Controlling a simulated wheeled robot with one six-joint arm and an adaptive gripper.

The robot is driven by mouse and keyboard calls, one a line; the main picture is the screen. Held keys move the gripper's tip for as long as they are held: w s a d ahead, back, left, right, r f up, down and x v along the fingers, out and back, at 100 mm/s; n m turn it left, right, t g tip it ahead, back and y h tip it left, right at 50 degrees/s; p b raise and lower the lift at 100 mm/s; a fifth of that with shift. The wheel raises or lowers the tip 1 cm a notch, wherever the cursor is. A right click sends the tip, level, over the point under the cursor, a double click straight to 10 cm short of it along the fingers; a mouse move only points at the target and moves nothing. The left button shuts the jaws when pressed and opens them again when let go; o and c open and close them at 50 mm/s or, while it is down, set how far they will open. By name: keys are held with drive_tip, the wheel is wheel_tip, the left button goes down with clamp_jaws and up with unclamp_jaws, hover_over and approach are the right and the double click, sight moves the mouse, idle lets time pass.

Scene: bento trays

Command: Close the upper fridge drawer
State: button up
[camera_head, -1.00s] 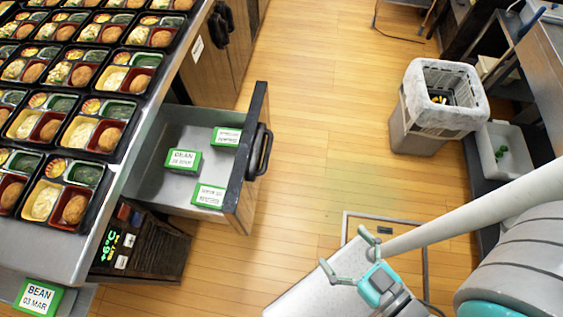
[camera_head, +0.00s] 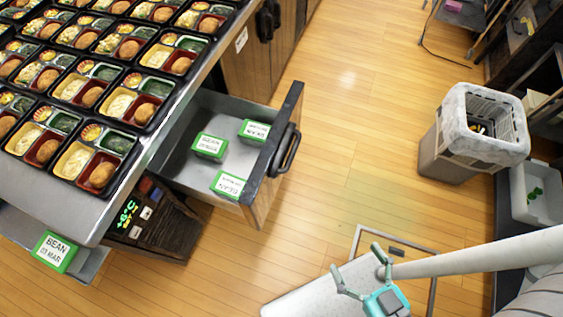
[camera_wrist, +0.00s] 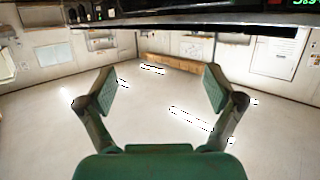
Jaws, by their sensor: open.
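The upper fridge drawer (camera_head: 258,188) is pulled out from under the steel counter, its dark-edged front standing out over the wooden floor. A black handle (camera_head: 287,148) is on the drawer's outer face. Several green boxes with white labels lie inside; one reads BEAN (camera_head: 209,147). My gripper (camera_head: 358,265) is at the lower middle, to the lower right of the drawer and apart from it. Its fingers are spread and empty. The wrist view also shows the open gripper (camera_wrist: 160,92) with nothing between the fingers.
The counter (camera_head: 75,200) carries rows of bento trays. Another BEAN box (camera_head: 54,251) sits on a ledge below it. A temperature display (camera_head: 125,218) is beside the drawer. A grey bin (camera_head: 450,150) stands right on the floor. The floor between drawer and bin is clear.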

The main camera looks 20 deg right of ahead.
drive_tip(key=shift+w+f, duration=0.1)
drive_tip(key=shift+w, duration=0.2)
drive_tip(key=c, duration=0.4)
drive_tip(key=w+n+t, duration=0.1)
drive_tip(key=w+n, duration=0.1)
drive_tip(key=w+f+n+t, duration=0.1)
drive_tip(key=w+n, duration=0.1)
drive_tip(key=n, duration=0.1)
drive_tip(key=w+n+t, duration=0.2)
drive_tip(key=shift+d+f+h, duration=0.15)
drive_tip(key=shift+f+h, duration=0.15)
clamp_jaws()
drive_tip(key=m+g+y, duration=0.6)
drive_tip(key=m+y, duration=0.7)
drive_tip(key=m, duration=2.1)
approach(280, 156)
drive_tip(key=x, duration=0.7)
drive_tip(key=shift+w, duration=0.2)
